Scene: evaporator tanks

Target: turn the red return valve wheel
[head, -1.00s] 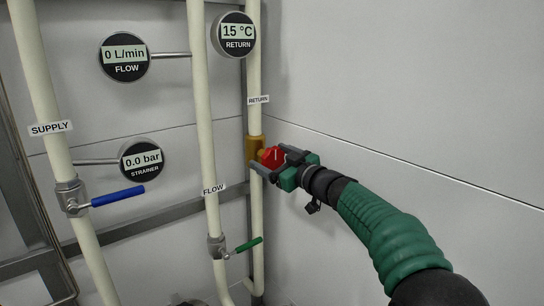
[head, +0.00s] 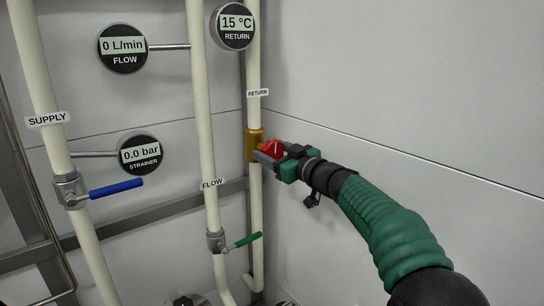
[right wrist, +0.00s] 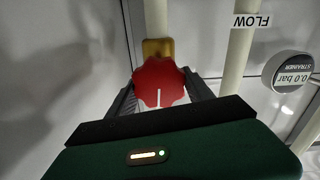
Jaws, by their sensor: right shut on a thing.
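The red return valve wheel (head: 274,148) is a small lobed knob with a white line on its face. It sits on a brass valve body (head: 254,146) on the RETURN pipe. My right gripper (head: 271,152) is shut on the wheel from the front right. In the right wrist view the wheel (right wrist: 159,82) lies between the two dark fingers, its white line running toward the palm. The brass body (right wrist: 158,48) shows behind it. The fingers partly hide the wheel in the head view. My left gripper is not in view.
A blue lever (head: 116,188) is on the SUPPLY pipe and a green lever (head: 243,241) on the FLOW pipe. The gauges read 0 L/min (head: 123,47), 15 °C (head: 233,26) and 0.0 bar (head: 140,154). The wall (head: 420,110) at right is bare.

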